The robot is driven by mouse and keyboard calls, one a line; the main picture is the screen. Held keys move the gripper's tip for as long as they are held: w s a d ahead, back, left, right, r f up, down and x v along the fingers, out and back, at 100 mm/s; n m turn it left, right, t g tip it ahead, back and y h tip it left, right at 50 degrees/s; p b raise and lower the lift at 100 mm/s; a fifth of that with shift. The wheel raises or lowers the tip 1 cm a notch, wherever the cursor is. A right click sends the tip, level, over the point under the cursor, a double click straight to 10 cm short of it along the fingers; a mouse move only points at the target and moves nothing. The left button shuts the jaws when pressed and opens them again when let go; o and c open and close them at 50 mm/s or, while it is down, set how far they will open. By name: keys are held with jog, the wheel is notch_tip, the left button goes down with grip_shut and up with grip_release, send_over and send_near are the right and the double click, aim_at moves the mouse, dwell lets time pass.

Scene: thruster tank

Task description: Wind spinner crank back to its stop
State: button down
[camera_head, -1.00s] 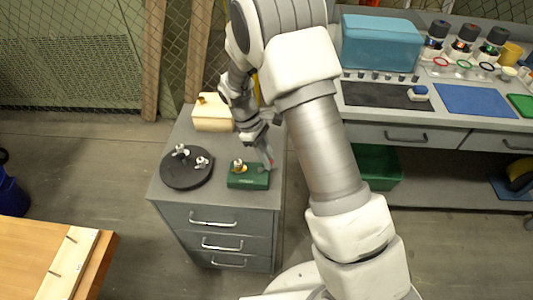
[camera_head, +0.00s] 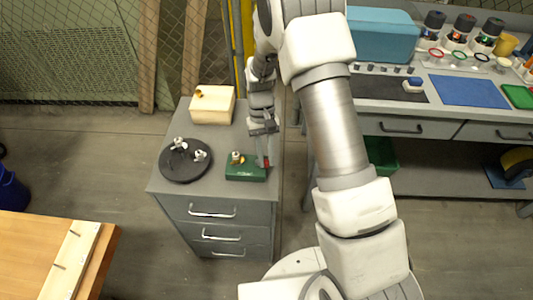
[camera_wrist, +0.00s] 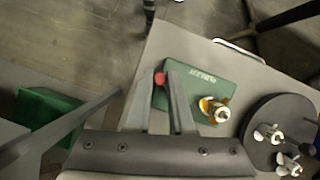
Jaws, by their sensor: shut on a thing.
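The spinner is a green block (camera_head: 246,173) lying on the grey drawer cabinet, with a brass and white propeller-like piece on it. It also shows in the wrist view (camera_wrist: 205,93). The crank's red knob (camera_head: 267,163) is at the block's right end and shows in the wrist view (camera_wrist: 160,78) between the fingertips. My gripper (camera_head: 262,162) reaches down to the knob from above, its fingers shut on it (camera_wrist: 161,82). The crank's arm is hidden by the fingers.
A black round disc (camera_head: 171,166) with small white propellers stands left of the block. A cream box (camera_head: 212,110) with a brass piece is behind them on the cabinet top (camera_head: 222,195). A workbench with a teal case (camera_head: 382,38) is at right.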

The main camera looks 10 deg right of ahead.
jog(key=m, duration=0.2)
jog(key=m+y, duration=0.1)
jog(key=s+a+m+y, duration=0.1)
jog(key=m, duration=0.1)
jog(key=shift+m, duration=0.3)
jog(key=m, duration=0.1)
jog(key=m+t+y, duration=0.1)
jog(key=m, duration=0.1)
jog(key=shift+s+a+p, duration=0.1)
jog(key=shift+a+p, duration=0.2)
jog(key=shift+a+m+t+y, duration=0.2)
jog(key=shift+m+t+y, duration=0.1)
jog(key=shift+m, duration=0.5)
jog(key=shift+a+m+t+y, duration=0.2)
jog(key=shift+m+y, duration=0.1)
jog(key=shift+m, duration=0.5)
jog(key=c, duration=0.8)
grip_release()
